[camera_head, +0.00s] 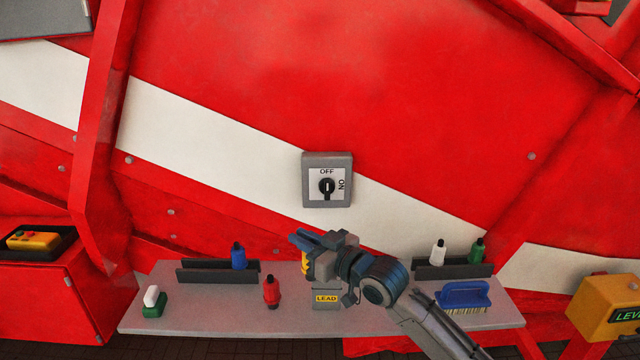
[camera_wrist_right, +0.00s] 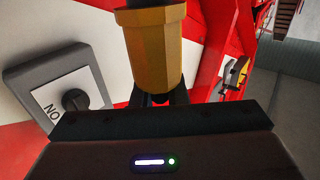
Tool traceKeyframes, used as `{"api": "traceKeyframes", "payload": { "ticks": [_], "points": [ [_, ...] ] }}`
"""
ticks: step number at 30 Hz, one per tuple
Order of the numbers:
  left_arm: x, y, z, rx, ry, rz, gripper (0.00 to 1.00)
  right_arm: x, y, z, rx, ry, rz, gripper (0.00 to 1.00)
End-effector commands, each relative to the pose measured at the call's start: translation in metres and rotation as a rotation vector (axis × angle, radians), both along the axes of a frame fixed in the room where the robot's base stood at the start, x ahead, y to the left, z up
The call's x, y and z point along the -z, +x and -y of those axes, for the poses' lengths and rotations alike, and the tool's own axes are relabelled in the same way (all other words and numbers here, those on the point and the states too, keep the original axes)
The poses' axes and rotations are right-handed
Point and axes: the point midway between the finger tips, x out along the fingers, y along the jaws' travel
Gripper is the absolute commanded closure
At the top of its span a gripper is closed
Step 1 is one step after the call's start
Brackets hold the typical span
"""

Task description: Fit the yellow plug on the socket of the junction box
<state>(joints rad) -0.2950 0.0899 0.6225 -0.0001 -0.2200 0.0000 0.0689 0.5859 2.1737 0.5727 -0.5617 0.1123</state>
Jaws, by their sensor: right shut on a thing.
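The yellow plug (camera_head: 305,262) is in my right gripper (camera_head: 308,243), above the shelf in the head view. In the right wrist view the yellow plug (camera_wrist_right: 155,50) stands large at the top centre, with a dark part above it, and the dark fingers (camera_wrist_right: 157,98) are closed at its lower end. A small grey box with a yellow LEAD label (camera_head: 327,298) stands on the shelf just below my right gripper. My gripper and arm partly cover its upper side, and I see no socket on it. My left gripper is not in view.
A grey OFF/ON switch box (camera_head: 327,157) is on the red and white wall. The grey shelf (camera_head: 205,312) holds a blue bottle (camera_head: 239,257), a red bottle (camera_head: 271,291), white and green bottles (camera_head: 477,251) in a dark rack, and a blue brush (camera_head: 463,295).

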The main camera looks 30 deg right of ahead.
Motion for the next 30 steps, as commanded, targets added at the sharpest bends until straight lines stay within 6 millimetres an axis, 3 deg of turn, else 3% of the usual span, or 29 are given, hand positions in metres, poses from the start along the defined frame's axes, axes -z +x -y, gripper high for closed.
{"api": "traceKeyframes", "payload": {
  "ticks": [1, 3, 10, 30],
  "points": [
    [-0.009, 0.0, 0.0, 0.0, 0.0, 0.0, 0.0, -0.017, 0.004, 0.009, -0.004, -0.009, 0.003, 1.0],
    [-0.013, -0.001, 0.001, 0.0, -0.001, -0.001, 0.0, -0.033, 0.008, 0.02, -0.011, -0.009, 0.003, 1.0],
    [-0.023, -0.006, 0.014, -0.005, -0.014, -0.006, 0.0, -0.072, 0.017, 0.046, -0.019, -0.004, 0.001, 1.0],
    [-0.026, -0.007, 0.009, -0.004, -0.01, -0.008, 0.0, -0.077, 0.018, 0.051, -0.018, 0.003, 0.0, 1.0]
  ]
}}
